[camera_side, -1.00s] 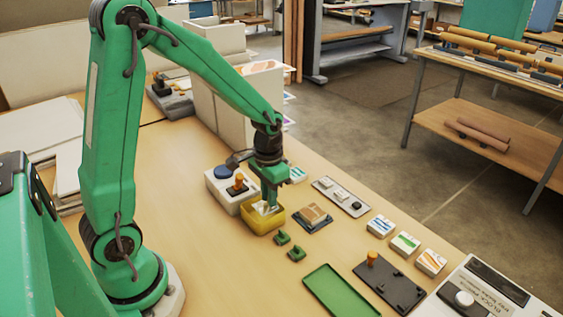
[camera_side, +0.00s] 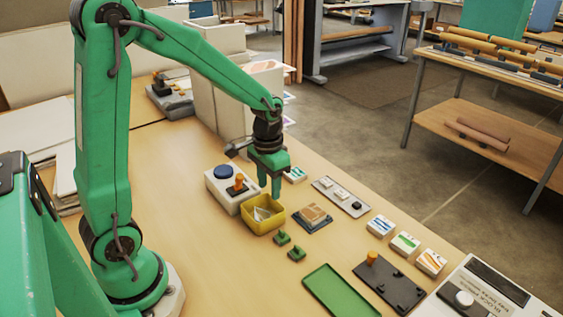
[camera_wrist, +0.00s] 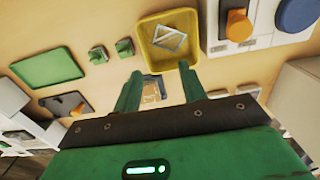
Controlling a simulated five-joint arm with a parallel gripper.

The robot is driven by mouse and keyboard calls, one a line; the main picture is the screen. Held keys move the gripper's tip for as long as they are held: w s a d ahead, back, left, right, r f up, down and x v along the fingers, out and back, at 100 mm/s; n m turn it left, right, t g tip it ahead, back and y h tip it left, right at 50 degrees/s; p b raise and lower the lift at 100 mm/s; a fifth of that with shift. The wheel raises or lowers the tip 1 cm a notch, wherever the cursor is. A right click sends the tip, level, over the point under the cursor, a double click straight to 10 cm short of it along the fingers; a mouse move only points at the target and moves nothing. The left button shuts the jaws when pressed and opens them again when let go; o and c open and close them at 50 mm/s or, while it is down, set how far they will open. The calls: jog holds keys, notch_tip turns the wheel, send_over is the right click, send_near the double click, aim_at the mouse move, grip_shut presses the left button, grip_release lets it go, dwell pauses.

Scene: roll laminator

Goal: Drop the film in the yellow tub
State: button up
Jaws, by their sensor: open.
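The yellow tub (camera_side: 262,222) stands on the bench beside a white control box. A pale, silvery piece that looks like the film (camera_side: 261,213) lies inside it, tilted. In the wrist view the tub (camera_wrist: 147,59) is ahead of my fingers, with the film (camera_wrist: 169,40) in it, apart from them. My gripper (camera_side: 270,190) is open and empty, raised above and just behind the tub; its two spread fingers show in the wrist view (camera_wrist: 160,82).
The white box (camera_side: 222,190) has a blue button and an orange knob. A small dark pad with a tan block (camera_side: 313,216), two green blocks (camera_side: 283,238) and a green tray (camera_side: 338,291) lie nearby.

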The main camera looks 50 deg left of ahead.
jog(key=shift+r, duration=2.25)
jog(key=shift+s+r, duration=0.1)
jog(key=s+d+r+t, duration=0.4)
jog(key=s+r, duration=0.5)
jog(key=s, duration=0.3)
jog(key=shift+s+d+r+t, duration=0.25)
jog(key=shift+s+t, duration=0.15)
jog(key=shift+t, duration=0.4)
